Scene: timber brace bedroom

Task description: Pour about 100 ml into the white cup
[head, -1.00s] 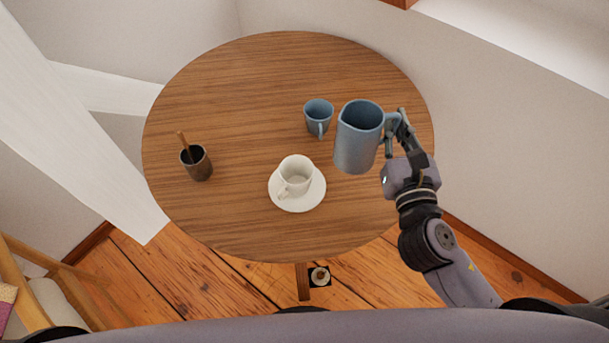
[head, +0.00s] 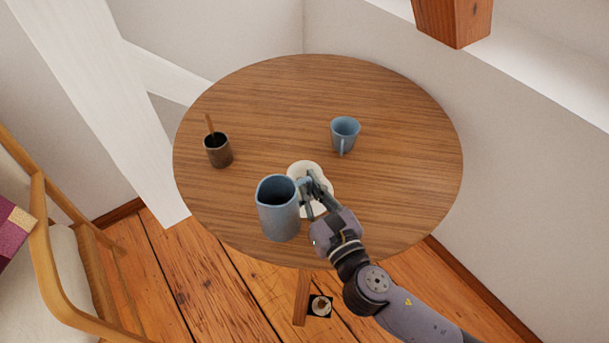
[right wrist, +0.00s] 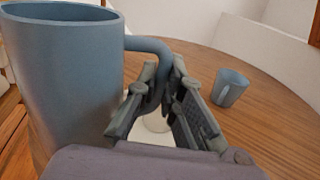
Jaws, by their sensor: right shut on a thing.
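My right gripper (head: 308,192) is shut on the handle of a blue-grey jug (head: 278,210). The jug is upright, in the air over the table's front part, left of the gripper. In the right wrist view the jug (right wrist: 68,75) fills the left side and its handle runs between the fingers (right wrist: 160,95). The white cup (head: 303,170) on its white saucer (head: 326,205) stands behind the gripper, partly hidden by the gripper and jug. In the right wrist view only a bit of white shows beneath the fingers. My left gripper is not in view.
A blue cup (head: 344,134) stands on the round wooden table (head: 300,90), behind and right of the white cup. A dark cup (head: 218,150) with a wooden stick stands at the left. A chair (head: 60,240) is at the lower left, and a white beam (head: 100,90) slopes behind it.

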